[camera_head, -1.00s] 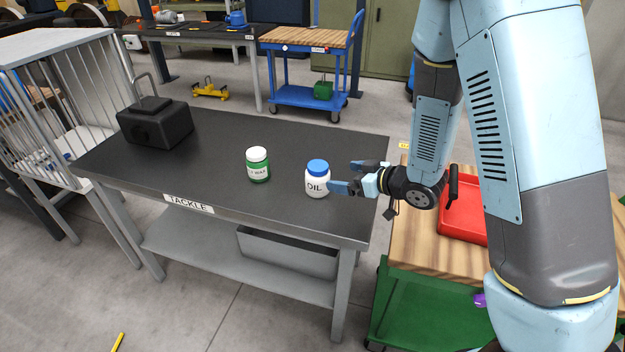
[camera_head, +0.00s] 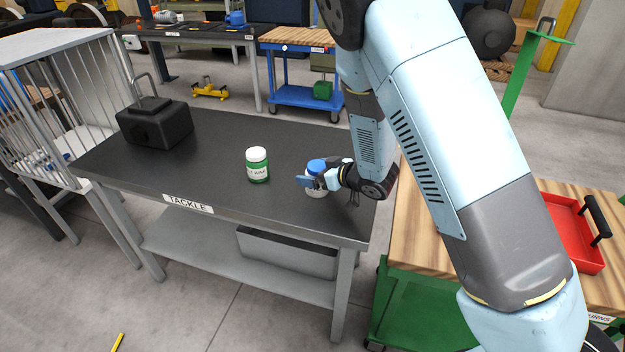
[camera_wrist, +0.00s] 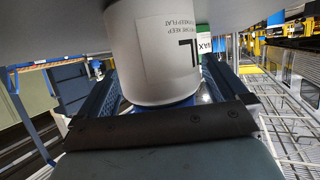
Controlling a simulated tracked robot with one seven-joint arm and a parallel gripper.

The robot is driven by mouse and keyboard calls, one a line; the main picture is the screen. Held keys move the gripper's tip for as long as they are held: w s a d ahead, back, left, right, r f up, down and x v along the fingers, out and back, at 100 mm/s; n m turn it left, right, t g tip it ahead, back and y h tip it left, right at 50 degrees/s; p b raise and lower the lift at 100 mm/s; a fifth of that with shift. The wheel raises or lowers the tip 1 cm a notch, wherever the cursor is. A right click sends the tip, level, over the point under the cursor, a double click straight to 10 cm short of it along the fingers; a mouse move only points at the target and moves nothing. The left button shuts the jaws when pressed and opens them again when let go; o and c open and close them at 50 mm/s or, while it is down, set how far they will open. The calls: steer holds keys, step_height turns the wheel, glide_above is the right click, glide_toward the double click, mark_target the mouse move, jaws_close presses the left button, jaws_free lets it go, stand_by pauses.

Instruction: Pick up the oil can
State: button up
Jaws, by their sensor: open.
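The oil can is a white round can with a blue lid (camera_head: 316,165), standing upright near the right end of the black-topped tackle table. My gripper (camera_head: 311,180) is open around it, one finger crossing its front and hiding most of its white body and label. In the wrist view the white can (camera_wrist: 152,50) stands between the two dark blue fingers of my gripper (camera_wrist: 160,88), with part of its lettering showing. Whether the fingers touch it, I cannot tell.
A green and white wax can (camera_head: 258,165) stands just left of the oil can. A black block with a handle (camera_head: 154,124) is at the table's left end. A red tray (camera_head: 572,232) lies on the wooden-topped green cart at right. The middle of the tackle table (camera_head: 215,150) is clear.

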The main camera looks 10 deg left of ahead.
steer(key=shift+w+a+f, duration=0.2)
steer(key=shift+a+f, duration=0.05)
steer(key=shift+a, duration=0.3)
steer(key=shift+c, duration=0.2)
steer(key=c, duration=1.2)
